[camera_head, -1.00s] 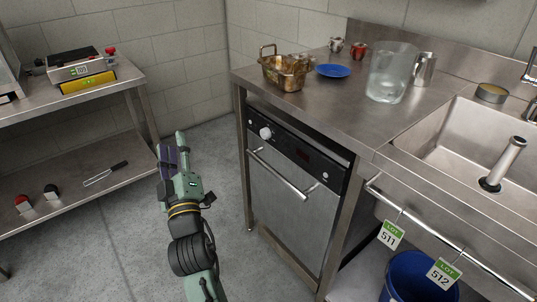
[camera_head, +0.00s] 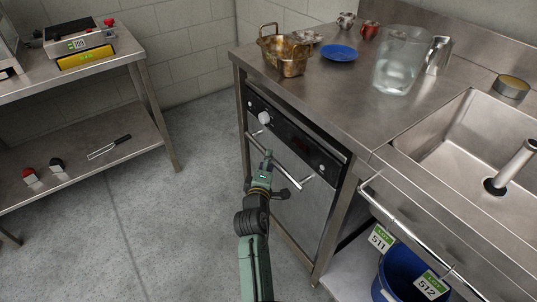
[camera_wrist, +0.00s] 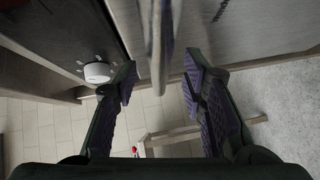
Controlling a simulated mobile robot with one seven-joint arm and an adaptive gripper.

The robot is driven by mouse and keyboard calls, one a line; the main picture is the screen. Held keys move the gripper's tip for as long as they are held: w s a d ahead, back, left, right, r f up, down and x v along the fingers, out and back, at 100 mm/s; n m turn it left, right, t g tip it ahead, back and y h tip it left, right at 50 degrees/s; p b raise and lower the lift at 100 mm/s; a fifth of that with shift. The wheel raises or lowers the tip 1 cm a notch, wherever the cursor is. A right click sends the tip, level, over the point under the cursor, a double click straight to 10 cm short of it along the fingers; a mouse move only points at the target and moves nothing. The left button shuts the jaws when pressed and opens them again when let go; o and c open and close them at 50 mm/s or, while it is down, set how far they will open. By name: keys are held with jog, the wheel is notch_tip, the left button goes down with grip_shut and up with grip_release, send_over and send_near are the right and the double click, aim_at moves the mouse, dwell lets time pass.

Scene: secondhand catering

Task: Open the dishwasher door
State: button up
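The dishwasher door (camera_head: 299,208) is a flat steel panel under the counter, and it looks closed. Its bar handle (camera_head: 301,183) runs across the top of the door, below a black control panel (camera_head: 290,134). My gripper (camera_head: 267,162) is at the left part of the handle in the head view. In the wrist view my gripper (camera_wrist: 158,85) is open, with one finger on each side of the handle (camera_wrist: 157,45). Gaps show between the bar and both fingers. The door (camera_wrist: 250,22) and the white knob (camera_wrist: 97,72) also show there. My arm hides part of the door.
The steel counter (camera_head: 330,85) above holds a brass pan (camera_head: 286,55), a blue plate (camera_head: 339,53) and a clear jug (camera_head: 398,68). A sink (camera_head: 450,140) and a rail with lot tags are at right. A shelf unit (camera_head: 110,155) stands left; floor between is clear.

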jog(key=shift+w+d+f, duration=0.1)
jog(key=shift+w+d, duration=0.05)
jog(key=shift+w, duration=0.65)
jog(key=shift+w+d+f, duration=0.1)
jog(key=shift+w, duration=0.7)
jog(key=shift+c, duration=0.2)
grip_shut()
